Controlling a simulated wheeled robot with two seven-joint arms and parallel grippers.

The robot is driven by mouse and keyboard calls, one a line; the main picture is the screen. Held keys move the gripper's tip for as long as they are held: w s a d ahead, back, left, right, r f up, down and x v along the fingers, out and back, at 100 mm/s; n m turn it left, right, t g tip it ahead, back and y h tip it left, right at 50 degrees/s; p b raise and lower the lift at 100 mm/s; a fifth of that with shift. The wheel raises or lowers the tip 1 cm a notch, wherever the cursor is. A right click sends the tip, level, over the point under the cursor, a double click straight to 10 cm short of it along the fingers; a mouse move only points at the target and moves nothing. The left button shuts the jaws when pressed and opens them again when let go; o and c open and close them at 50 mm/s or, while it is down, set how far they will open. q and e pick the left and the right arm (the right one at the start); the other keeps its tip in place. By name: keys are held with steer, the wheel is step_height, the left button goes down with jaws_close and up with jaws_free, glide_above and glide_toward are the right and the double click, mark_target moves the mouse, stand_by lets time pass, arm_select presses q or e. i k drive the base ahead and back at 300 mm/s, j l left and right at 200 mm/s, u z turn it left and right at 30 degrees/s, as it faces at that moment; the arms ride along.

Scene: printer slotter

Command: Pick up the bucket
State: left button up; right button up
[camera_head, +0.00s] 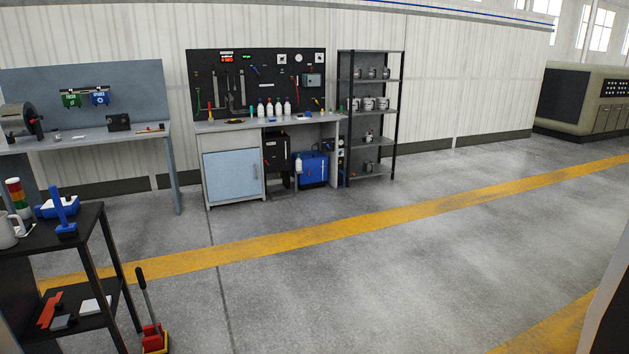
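No gripper of mine shows in the head view. A red and yellow item (154,340) that looks like a mop bucket stands on the floor at the bottom left, beside a dark cart. A dark handle (146,292) rises from it, tilted to the left. Its lower part is cut off by the frame edge, so I cannot tell its full shape. No other thing in view is clearly a bucket.
The dark cart (92,284) at left carries a blue tool, a white mug (8,230) and small parts. A workbench (205,180), a side table (110,137) and a shelf rack (373,112) line the wall. The grey floor (400,270) is clear.

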mark_target(383, 104)
steer(key=i, duration=6.15)
steer(key=i+u, duration=0.1)
steer(key=i, duration=0.65)
steer(key=i+l, duration=0.15)
steer(key=i, duration=0.55)
steer(key=i+l+u, duration=0.15)
steer(key=i, duration=0.6)
steer(key=z, duration=1.25)
steer(key=i+j, duration=0.15)
steer(key=j, duration=0.2)
steer(key=i+j+z, duration=0.15)
steer(key=j, duration=0.2)
steer(key=i+j, duration=0.15)
steer(key=j, duration=0.2)
